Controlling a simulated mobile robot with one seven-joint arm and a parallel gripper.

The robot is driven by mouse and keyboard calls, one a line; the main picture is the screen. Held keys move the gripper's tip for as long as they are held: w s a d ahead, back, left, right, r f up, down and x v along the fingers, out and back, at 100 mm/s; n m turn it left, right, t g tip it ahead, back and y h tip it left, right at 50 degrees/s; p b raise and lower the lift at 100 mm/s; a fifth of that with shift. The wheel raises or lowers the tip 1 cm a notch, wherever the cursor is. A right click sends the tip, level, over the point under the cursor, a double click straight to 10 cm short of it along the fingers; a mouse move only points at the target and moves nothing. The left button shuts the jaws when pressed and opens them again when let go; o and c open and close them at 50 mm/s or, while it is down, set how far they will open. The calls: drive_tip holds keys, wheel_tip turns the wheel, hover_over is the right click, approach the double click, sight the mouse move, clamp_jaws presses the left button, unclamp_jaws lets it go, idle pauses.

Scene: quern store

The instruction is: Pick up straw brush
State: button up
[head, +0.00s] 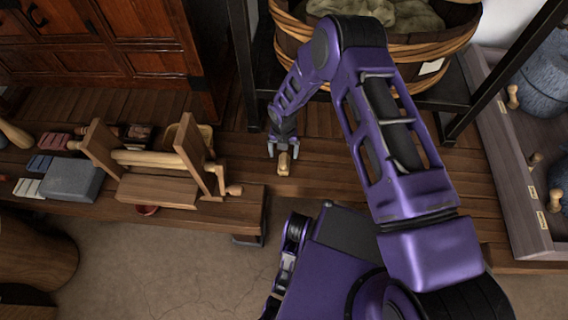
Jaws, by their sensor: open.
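A small tan object (283,166), which looks like the straw brush, rests on the wooden bench at the middle of the head view. It is small in the picture, so its bristles cannot be made out. My gripper (283,153) points down right at it, with one finger to the left and one to the right of its upper end. The fingers are apart. I cannot tell whether they touch the object, and its far end is partly hidden by the gripper.
A wooden frame with a roller (160,160) stands on the bench to the left, beside a grey block (72,179) and coloured bars. A banded tub (430,58) sits behind my arm. A long box (505,150) with blue-grey stones is at right. Bench right of the object is clear.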

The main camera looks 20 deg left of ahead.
sight(284, 159)
drive_tip(key=f, duration=0.5)
drive_tip(key=shift+s+d+b, duration=0.2)
drive_tip(key=shift+s+b, duration=0.1)
clamp_jaws()
